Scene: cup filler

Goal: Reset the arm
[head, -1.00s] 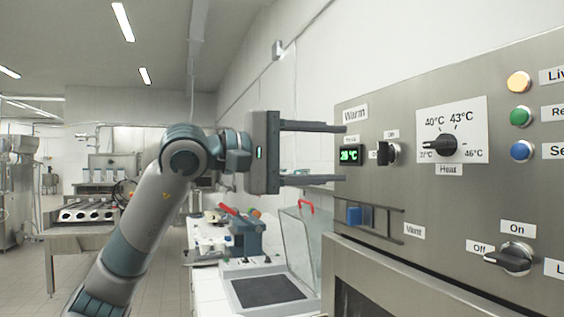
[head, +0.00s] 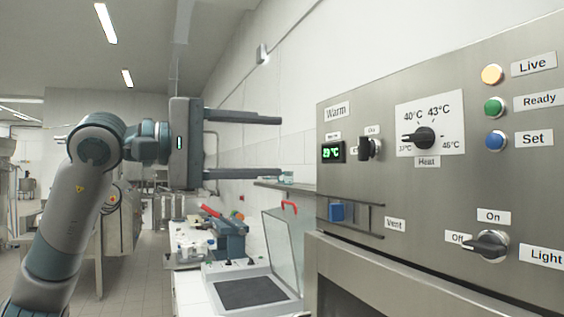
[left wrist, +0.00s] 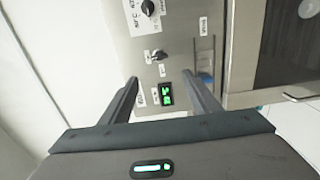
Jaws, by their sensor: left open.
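My left gripper (head: 278,147) is at the upper left of the head view, its two long dark fingers wide apart and pointing right at the control panel (head: 377,188). Nothing is between the fingers, and they are clear of the panel. In the left wrist view the open fingers (left wrist: 160,82) point at the panel, with the green display (left wrist: 165,94) and a black knob (left wrist: 158,56) showing between them. My left arm comes up from the lower left. My right gripper is not in view.
The steel panel carries a heat knob (head: 424,138), a light knob (head: 487,244), a blue vent slider (head: 337,212) and several coloured buttons. Below the gripper is a white counter (head: 190,290) with a glass-lidded device (head: 250,291). The aisle floor at left is open.

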